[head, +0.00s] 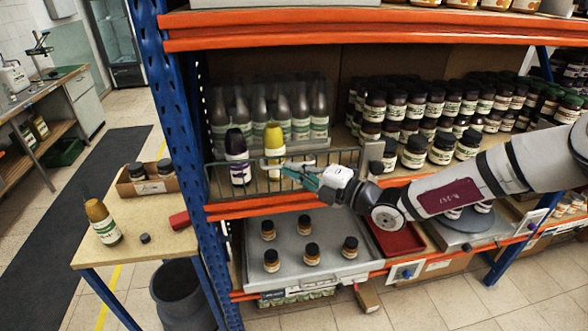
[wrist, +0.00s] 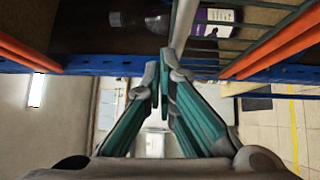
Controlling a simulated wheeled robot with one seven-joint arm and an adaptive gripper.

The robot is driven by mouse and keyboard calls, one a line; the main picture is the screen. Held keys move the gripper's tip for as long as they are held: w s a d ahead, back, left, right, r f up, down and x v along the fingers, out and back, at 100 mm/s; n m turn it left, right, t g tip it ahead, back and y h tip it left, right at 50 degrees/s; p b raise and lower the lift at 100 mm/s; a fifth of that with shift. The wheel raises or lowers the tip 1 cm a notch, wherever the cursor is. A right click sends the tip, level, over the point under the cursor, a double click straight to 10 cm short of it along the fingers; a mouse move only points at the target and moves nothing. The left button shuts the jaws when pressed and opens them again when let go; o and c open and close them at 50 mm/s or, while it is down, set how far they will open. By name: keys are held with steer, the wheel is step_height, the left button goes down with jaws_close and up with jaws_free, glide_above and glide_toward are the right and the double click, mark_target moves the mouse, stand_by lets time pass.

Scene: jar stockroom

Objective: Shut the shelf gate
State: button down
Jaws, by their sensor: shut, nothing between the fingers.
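The shelf gate (head: 222,180) is a low, dark wire grid along the front of the left part of the middle shelf. In the wrist view its thin bars (wrist: 272,33) cross the upper right. I cannot tell whether it is fully shut or latched. My gripper (head: 283,170), with teal fingers, is at the front of the gate, overlapping its wires. The fingers also show in the wrist view (wrist: 164,75), closed together with nothing held. A grey-green bar rises from the fingertips there; contact is unclear.
A purple bottle (head: 237,158) and a yellow bottle (head: 274,150) stand just behind the gate, with clear bottles (head: 300,112) behind them. Dark jars (head: 414,152) fill the shelf to the right. An orange beam (head: 250,206) and blue post (head: 185,130) border the gate.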

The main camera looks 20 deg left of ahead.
steer(key=s+d+r+p, duration=0.15)
steer(key=s+d, duration=0.35)
steer(key=d, duration=0.7)
steer(key=s+d+r+n+g+h+b, duration=0.1)
steer(key=s+d+n+g+h, duration=0.25)
steer(key=s+n, duration=0.45)
steer(key=s+d+r+n+g+h, duration=0.1)
steer(key=s+d+n+g+h, duration=0.3)
steer(key=n, duration=0.8)
steer(key=s+d+r+n+t+h, duration=0.3)
steer(key=d+n, duration=0.3)
steer(key=d, duration=0.1)
steer(key=s+d+r+n+t+h+b, duration=0.1)
steer(key=s+d+r+n+t+h, duration=0.2)
steer(key=d+n, duration=0.3)
steer(key=s+d+r+n+t+h, duration=0.3)
steer(key=d+n, duration=0.3)
steer(key=d, duration=0.2)
steer(key=shift+s+r+h, duration=0.6)
steer(key=shift+r+h, duration=0.05)
steer(key=shift+r, duration=0.15)
